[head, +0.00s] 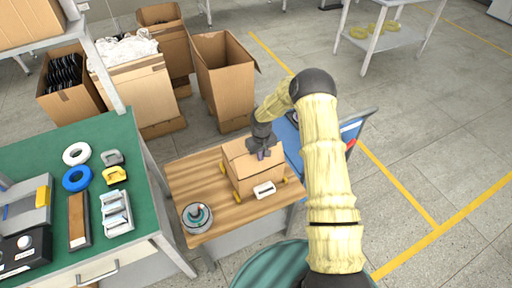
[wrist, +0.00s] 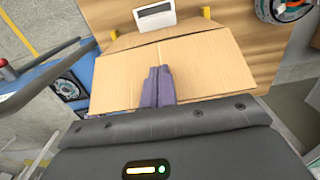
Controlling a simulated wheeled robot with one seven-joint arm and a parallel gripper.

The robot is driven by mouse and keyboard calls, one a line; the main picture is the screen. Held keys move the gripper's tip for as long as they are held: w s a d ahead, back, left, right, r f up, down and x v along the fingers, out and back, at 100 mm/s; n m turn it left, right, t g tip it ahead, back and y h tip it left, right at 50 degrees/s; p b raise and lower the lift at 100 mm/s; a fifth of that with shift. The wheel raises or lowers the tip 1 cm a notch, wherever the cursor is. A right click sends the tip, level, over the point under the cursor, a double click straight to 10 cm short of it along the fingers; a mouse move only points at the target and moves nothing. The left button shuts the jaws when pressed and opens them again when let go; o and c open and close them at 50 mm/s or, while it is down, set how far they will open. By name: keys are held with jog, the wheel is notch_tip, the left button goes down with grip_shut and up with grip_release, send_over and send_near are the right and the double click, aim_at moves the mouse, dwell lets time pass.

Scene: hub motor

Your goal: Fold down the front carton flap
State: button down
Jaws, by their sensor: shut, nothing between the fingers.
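The brown carton (head: 258,181) stands on a small wooden-topped table. In the wrist view, a broad cardboard flap (wrist: 207,68) spreads under my fingers, with a crease and a narrower cardboard panel (wrist: 175,33) beyond it. How far each flap is folded is hard to tell. My gripper (head: 262,155) is over the top of the carton. In the wrist view, its two purple fingers (wrist: 158,75) lie together, shut and empty, over the broad flap. Whether they touch the cardboard is unclear. My gripper body hides the near part of the carton.
A white device (head: 264,190) lies at the carton's front, with yellow corner blocks (head: 283,179) around the carton. A round hub motor (head: 197,216) sits at the table's front left. The green workbench (head: 100,240) is at left; large open cartons (head: 224,80) stand behind.

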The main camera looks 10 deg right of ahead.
jog(key=shift+w+a+f, duration=0.15)
jog(key=shift+w, duration=0.5)
jog(key=shift+w+a+b, duration=0.3)
jog(key=shift+w+b, duration=0.15)
jog(key=shift+w, duration=0.4)
jog(key=shift+w+a+b, duration=0.3)
jog(key=shift+w+b, duration=0.1)
jog(key=shift+w, duration=0.4)
notch_tip(320, 180, down, 5)
jog(key=b, duration=0.3)
notch_tip(320, 180, up, 9)
jog(key=p, duration=0.4)
dwell(0.8)
dwell(0.4)
